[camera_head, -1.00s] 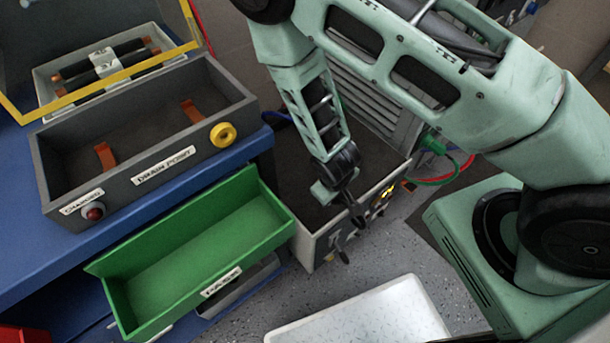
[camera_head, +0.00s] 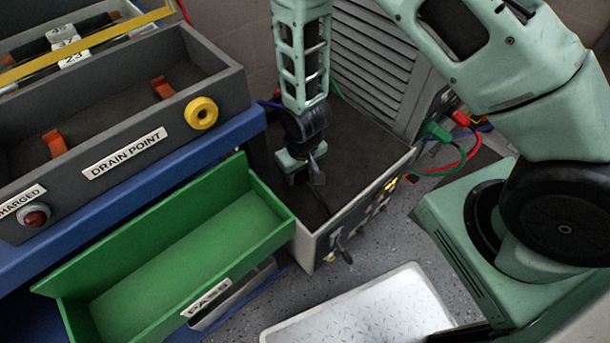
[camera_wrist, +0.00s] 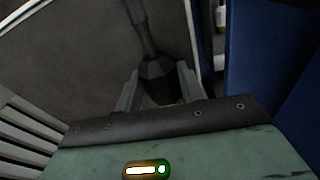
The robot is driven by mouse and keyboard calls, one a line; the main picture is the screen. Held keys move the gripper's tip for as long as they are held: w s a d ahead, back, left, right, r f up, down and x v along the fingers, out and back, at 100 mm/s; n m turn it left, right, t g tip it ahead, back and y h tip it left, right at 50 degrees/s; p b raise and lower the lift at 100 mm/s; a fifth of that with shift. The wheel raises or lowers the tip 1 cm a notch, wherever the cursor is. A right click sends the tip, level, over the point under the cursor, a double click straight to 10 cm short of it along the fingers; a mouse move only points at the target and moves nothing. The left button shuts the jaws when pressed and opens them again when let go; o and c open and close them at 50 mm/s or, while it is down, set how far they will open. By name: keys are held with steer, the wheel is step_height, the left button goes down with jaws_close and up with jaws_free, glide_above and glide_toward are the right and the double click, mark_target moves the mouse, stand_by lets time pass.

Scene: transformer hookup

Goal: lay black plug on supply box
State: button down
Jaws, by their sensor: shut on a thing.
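The supply box (camera_head: 365,150) is a grey box with a dark, rimmed top, right of the blue bench. My gripper (camera_head: 314,172) points down over the left part of this top. It is shut on the black plug (camera_head: 317,160), which is small and dark in the head view. In the wrist view the plug (camera_wrist: 157,78) sits between my two fingers (camera_wrist: 158,92), with its cable running up and away. The dark top (camera_wrist: 70,60) fills the left of that view. I cannot tell whether the plug touches the top.
A green open drawer (camera_head: 170,255) stands out left of the supply box. Above it is a grey tray marked DRAIN POINT (camera_head: 125,155) with a yellow ring (camera_head: 201,113). A louvred panel (camera_head: 380,65) rises behind the box. Green and red cables (camera_head: 440,135) hang at its right.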

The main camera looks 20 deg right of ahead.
steer(key=shift+w+a+f+b, duration=0.15)
steer(key=shift+f+b, duration=0.5)
steer(key=shift+f, duration=0.5)
steer(key=shift+w+d+f+b, duration=0.15)
steer(key=shift+f+b, duration=0.45)
steer(key=shift+f, duration=0.55)
steer(key=shift+a, duration=0.1)
steer(key=c, duration=0.8)
jaws_free()
step_height(320, 180, up, 17)
steer(key=s+p, duration=0.2)
steer(key=p, duration=0.2)
steer(key=shift+d+r, duration=0.15)
steer(key=shift+d, duration=0.15)
steer(key=shift+w, duration=0.1)
